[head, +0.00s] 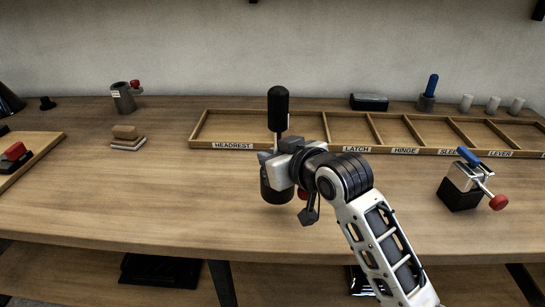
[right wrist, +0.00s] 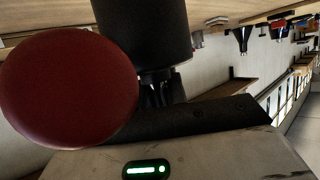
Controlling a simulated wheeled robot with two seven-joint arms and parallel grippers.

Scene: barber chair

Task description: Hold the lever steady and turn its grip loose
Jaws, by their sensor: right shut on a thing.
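The lever (head: 276,135) stands upright near the middle of the table in the head view, a thin metal shaft with a black grip (head: 278,106) on top. Below it is a dark cylindrical base (head: 276,190). My right gripper (head: 276,158) reaches in from the right and is shut on the lever's shaft below the grip. Its jaws hide the lower shaft. A red knob (head: 303,193) shows partly behind my right wrist; a red ball (right wrist: 68,88) is large in the right wrist view, beside a black cylinder (right wrist: 142,30). My left gripper is not in view.
A labelled wooden tray (head: 215,146) lies behind the lever. A clamp-like block (head: 460,195) with a blue handle and red knob stands at right. A grey cup (head: 123,98) and stacked blocks (head: 128,138) are at left.

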